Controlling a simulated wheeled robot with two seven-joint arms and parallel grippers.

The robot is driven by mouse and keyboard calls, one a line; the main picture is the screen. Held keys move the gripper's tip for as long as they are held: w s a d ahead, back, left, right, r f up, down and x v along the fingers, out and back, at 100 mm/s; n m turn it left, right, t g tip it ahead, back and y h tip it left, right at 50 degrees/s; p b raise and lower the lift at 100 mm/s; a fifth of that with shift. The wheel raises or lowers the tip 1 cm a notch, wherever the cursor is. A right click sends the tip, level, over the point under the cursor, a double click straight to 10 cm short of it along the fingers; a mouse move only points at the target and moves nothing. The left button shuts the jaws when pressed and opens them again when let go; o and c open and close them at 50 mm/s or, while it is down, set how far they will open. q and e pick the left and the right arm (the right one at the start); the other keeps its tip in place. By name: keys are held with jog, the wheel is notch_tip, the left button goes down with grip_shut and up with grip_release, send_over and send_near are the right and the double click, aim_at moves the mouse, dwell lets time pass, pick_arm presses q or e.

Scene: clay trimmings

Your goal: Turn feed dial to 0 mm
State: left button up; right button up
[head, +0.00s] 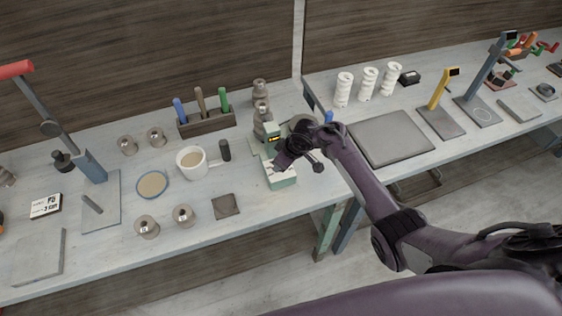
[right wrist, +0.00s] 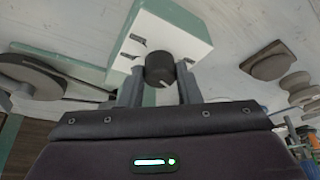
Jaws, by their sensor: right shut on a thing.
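The feed dial (right wrist: 160,67) is a round black knob with a white pointer line, on the white front of a green-and-white box (right wrist: 185,35). In the right wrist view the pointer shows at the knob's lower right. Dark marks beside the knob are too small to read. In the head view the box (head: 281,180) stands near the front edge of the left table, and the gripper hides the knob. My right gripper (right wrist: 161,82) is shut on the dial, one finger on each side. It also shows in the head view (head: 285,161). My left gripper is not in view.
A white mug (head: 191,160) and a dark cylinder (head: 225,150) stand left of the box. A tool holder (head: 207,124) is behind them. A small dark square plate (head: 226,206) lies at front left. A large grey slab (head: 390,137) lies on the right table.

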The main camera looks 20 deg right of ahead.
jog(key=n, duration=0.2)
jog(key=shift+w+d+n+g+y, duration=0.1)
jog(key=shift+w+n+g+y, duration=0.05)
jog(key=shift+n+g+y, duration=0.2)
jog(key=shift+n+g+y+b, duration=0.25)
jog(key=shift+n+g+b, duration=0.2)
jog(key=shift+n+b, duration=0.6)
jog(key=shift+n, duration=0.4)
jog(key=o, duration=1)
jog(key=shift+c, duration=0.2)
jog(key=shift+r, duration=0.1)
jog(key=v, duration=0.7)
jog(key=shift+d+r+p, duration=0.2)
jog(key=shift+r+p, duration=0.1)
